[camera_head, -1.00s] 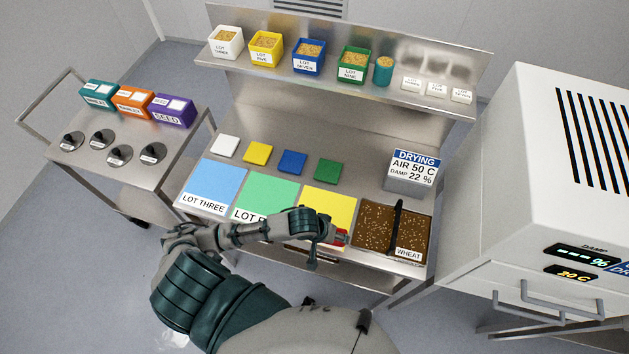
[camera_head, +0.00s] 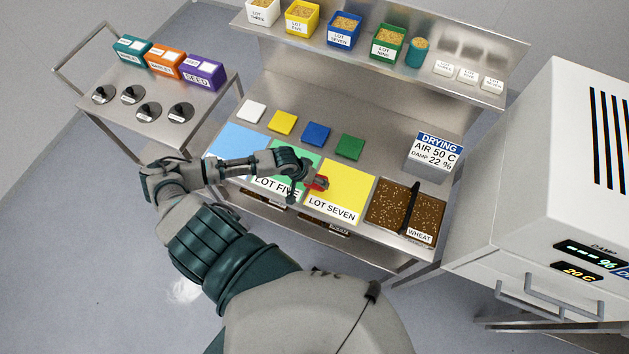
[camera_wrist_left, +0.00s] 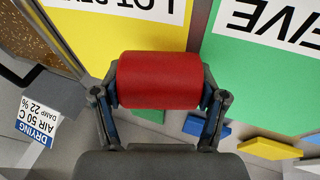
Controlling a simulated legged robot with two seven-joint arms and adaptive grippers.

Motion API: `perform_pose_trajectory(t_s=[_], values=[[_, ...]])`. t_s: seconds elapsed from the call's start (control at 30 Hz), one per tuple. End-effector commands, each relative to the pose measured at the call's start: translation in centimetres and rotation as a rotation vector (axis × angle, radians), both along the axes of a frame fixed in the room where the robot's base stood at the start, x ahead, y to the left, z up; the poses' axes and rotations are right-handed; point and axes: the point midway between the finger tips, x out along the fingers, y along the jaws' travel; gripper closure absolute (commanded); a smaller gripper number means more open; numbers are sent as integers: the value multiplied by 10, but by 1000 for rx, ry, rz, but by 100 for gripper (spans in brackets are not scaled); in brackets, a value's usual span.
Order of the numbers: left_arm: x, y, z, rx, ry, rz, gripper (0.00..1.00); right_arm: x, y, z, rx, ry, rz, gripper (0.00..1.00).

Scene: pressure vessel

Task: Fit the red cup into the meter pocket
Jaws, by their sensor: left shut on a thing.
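The red cup (camera_wrist_left: 160,80) is held crosswise between the fingers of my left gripper (camera_wrist_left: 158,98) in the left wrist view; its open mouth does not show. In the head view the red cup (camera_head: 321,184) is a small patch at the tip of my left gripper (camera_head: 314,182). The gripper is shut on it, over the bench near the border of the green mat (camera_head: 285,160) and the yellow LOT SEVEN mat (camera_head: 345,188). I cannot pick out the meter pocket for certain. My right gripper is not in view.
A DRYING sign block (camera_head: 433,160) stands at the bench's back right, behind the brown wheat tray (camera_head: 428,207). Coloured squares, such as the blue one (camera_head: 316,134), lie behind the mats. A shelf (camera_head: 390,68) holds grain boxes. A white machine (camera_head: 570,170) with a DAMP display stands right.

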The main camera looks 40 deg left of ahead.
Motion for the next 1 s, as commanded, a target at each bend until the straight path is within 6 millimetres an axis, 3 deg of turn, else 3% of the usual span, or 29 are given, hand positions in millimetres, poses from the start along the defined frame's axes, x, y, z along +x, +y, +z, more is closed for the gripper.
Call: perform_pose_trajectory(t_s=[0.3, 0.33, 0.43, 0.8, 1.0], values=[[1, 1, -9, 0, -3, 1, 66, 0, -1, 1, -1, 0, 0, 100], [1, 2, -9, -1, -2, 0, 25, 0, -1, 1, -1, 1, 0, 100], [1, 2, -9, -1, -2, 0, 3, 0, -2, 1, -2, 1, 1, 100], [0, 3, -7, 0, -3, 1, 3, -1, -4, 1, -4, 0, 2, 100], [-10, 10, 18, 5, -3, -2, 3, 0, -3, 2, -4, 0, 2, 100]])
